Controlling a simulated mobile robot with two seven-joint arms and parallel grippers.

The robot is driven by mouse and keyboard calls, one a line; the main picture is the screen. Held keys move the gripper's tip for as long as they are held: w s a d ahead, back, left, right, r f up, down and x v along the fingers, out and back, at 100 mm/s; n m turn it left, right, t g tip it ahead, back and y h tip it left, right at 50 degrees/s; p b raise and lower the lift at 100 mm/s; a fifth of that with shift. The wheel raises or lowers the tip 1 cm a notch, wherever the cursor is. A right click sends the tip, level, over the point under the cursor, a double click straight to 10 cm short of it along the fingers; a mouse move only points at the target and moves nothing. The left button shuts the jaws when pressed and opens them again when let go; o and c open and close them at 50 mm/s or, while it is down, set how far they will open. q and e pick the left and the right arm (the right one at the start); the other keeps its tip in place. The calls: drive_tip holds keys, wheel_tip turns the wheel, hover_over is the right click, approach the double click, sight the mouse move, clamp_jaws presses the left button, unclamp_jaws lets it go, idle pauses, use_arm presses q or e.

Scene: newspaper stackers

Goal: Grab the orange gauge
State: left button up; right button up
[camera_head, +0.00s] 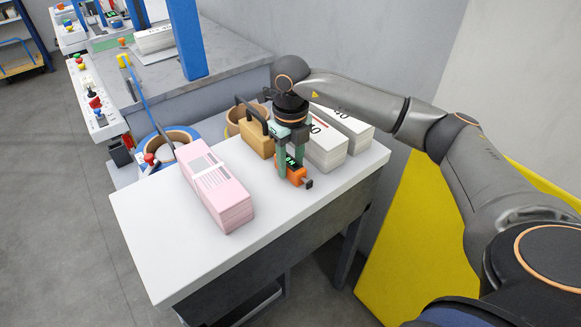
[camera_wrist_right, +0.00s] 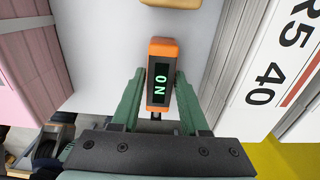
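The orange gauge (camera_head: 293,173) is at the right part of the white table, near its front edge. It has a dark face with green lettering and a black tip. In the right wrist view the gauge (camera_wrist_right: 162,75) lies lengthwise between the green fingers. My right gripper (camera_head: 291,164) points down with one finger on each side of the gauge. The fingertips (camera_wrist_right: 161,76) are very close to its sides; I cannot tell whether they press on it. Whether it rests on the table is unclear. My left gripper is not in view.
A pink paper stack (camera_head: 213,187) is left of the gauge. White printed stacks (camera_head: 326,147) stand close behind and right. A tan block with a dark handle (camera_head: 257,140) is behind. The front part of the white table (camera_head: 165,262) is clear.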

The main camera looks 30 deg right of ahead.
sight(288, 161)
clamp_jaws()
drive_tip(key=shift+r, duration=0.1)
idle(0.4)
drive_tip(key=shift+r, duration=0.55)
drive_tip(key=shift+w+a+r, duration=0.1)
drive_tip(key=shift+r, duration=0.55)
drive_tip(key=shift+w+a+r, duration=0.1)
drive_tip(key=shift+r, duration=0.5)
drive_tip(key=w+a+r, duration=0.8)
drive_tip(key=a+r, duration=0.1)
drive_tip(key=a, duration=0.1)
drive_tip(key=shift+w+a+r+p, duration=0.15)
drive_tip(key=shift+w+p, duration=0.2)
drive_tip(key=shift+w, duration=0.05)
